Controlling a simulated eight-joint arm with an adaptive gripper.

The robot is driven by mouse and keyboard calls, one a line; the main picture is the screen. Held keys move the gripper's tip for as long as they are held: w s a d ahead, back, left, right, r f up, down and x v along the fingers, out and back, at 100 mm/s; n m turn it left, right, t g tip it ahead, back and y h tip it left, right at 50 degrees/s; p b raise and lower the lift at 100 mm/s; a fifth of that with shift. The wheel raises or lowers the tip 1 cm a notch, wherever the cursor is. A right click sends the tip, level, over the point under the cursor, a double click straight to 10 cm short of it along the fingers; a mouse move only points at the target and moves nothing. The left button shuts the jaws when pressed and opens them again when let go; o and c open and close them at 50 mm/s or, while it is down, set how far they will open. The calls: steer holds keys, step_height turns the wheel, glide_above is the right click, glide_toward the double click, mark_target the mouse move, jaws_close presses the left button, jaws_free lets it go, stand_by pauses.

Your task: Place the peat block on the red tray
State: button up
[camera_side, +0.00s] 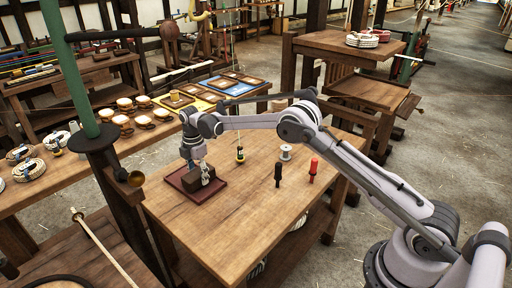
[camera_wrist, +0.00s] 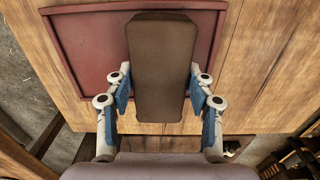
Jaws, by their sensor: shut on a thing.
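The peat block (camera_wrist: 162,62) is a dark brown block held between the fingers of my gripper (camera_wrist: 160,85) in the wrist view. In the side view the peat block (camera_side: 201,177) is at or just above the red tray (camera_side: 181,183), and my gripper (camera_side: 199,165) is shut on it from above. The red tray also shows in the wrist view (camera_wrist: 88,55), behind the block. The block lies over the tray, with its near end reaching past the tray's near edge in that view. I cannot tell whether the block touches the tray.
On the same wooden table (camera_side: 235,215) stand a black-and-yellow tool (camera_side: 240,155), a grey spool (camera_side: 286,152), a black-handled tool (camera_side: 278,175) and a red-handled tool (camera_side: 313,171). A green post (camera_side: 70,70) stands left of the table. The table's near part is clear.

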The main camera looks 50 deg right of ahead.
mark_target(198, 172)
steer(key=shift+f, duration=0.2)
steer(key=o, duration=1.3)
steer(key=s+r+m+t, duration=0.1)
steer(key=s+r+m, duration=0.15)
steer(key=r, duration=0.85)
steer(key=s+r+m+t, duration=0.15)
steer(key=s+r, duration=0.25)
steer(key=r, duration=0.7)
steer(key=s+d+r+m+t, duration=0.1)
steer(key=s+r+m, duration=0.4)
steer(key=s, duration=0.5)
steer(key=s+f+m+t, duration=0.1)
steer(key=s+f+m, duration=0.1)
steer(key=s, duration=0.4)
steer(key=s+f+m+t, duration=0.1)
steer(key=s+f+m, duration=0.2)
steer(key=s, duration=0.4)
steer(key=s+f+m+t, duration=0.1)
steer(key=s+f+m, duration=0.1)
steer(key=s+m, duration=0.2)
steer(key=shift+s+d+f+t, duration=0.2)
steer(key=shift+s, duration=0.4)
steer(key=shift+s+d+f+t, duration=0.15)
steer(key=shift+s, duration=0.4)
